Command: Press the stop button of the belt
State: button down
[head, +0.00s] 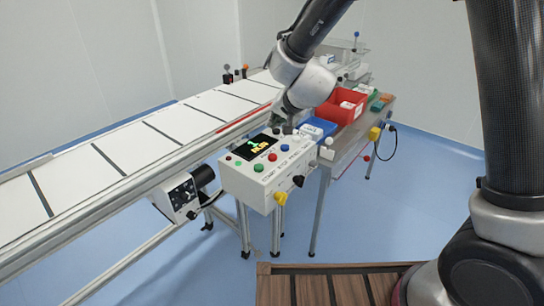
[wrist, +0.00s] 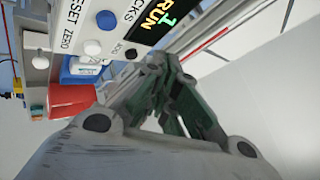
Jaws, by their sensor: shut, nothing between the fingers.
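The belt's control box (head: 262,185) is white with a dark display (head: 255,147) reading RUN in the head view. Its top has a green button (head: 259,168), a red button (head: 272,157) and a blue button (head: 284,147) in a row. The lettering beside them is too small to read surely; the red one looks like the stop button. My gripper (head: 288,128) is shut and empty at the box's far right end. In the wrist view, my gripper's fingers (wrist: 158,62) are beside the box edge, near the blue button (wrist: 106,20) and white button (wrist: 92,46). The red button is out of that view.
The long white belt (head: 130,140) runs behind the box to the left. A side table at right holds a red bin (head: 338,108), a blue bin (head: 318,126) and green and orange items. A yellow knob (head: 280,198) and a black knob (head: 298,181) stick out of the box front.

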aim_at(275, 155)
jog(key=shift+f, duration=4.4)
jog(key=shift+f, duration=0.4)
jog(key=shift+f, duration=0.6)
jog(key=shift+r, duration=1.05)
jog(key=shift+r, duration=2.45)
